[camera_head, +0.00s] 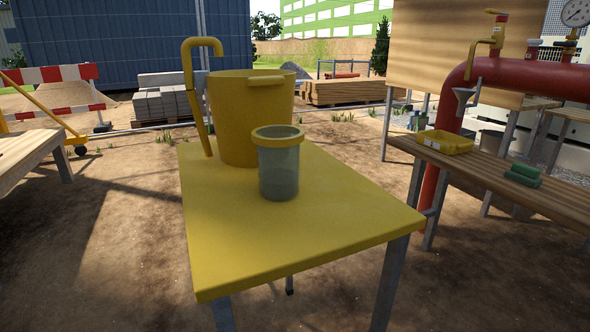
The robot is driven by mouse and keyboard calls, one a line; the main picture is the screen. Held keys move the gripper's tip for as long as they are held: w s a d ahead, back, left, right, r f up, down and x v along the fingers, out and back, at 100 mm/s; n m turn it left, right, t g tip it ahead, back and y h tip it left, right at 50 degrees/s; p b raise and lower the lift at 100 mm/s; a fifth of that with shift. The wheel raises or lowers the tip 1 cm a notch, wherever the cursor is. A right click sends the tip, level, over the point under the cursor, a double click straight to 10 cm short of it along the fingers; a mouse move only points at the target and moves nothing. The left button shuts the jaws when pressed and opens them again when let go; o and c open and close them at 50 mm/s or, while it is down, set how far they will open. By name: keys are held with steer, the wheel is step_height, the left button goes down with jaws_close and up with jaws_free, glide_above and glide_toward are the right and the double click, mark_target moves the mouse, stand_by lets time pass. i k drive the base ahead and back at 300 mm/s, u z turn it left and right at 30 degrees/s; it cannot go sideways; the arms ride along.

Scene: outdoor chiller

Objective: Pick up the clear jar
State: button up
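The clear jar (279,172) stands upright on the yellow table (300,238). It is a see-through cylinder with a yellow band around its top. It stands in front of a large yellow bucket (236,118) and overlaps its lower right side in the picture; I cannot tell whether the two touch. My gripper is not in view.
A yellow cane-like hooked bar (189,95) stands at the bucket's left. The table's front half is clear. Another wooden table (25,150) is at left.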

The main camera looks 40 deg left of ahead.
mark_target(278, 146)
steer(key=z, duration=1.35)
steer(key=k, duration=1.25)
steer(key=u, duration=1.45)
steer(key=i, duration=0.75)
steer(key=u, duration=0.25)
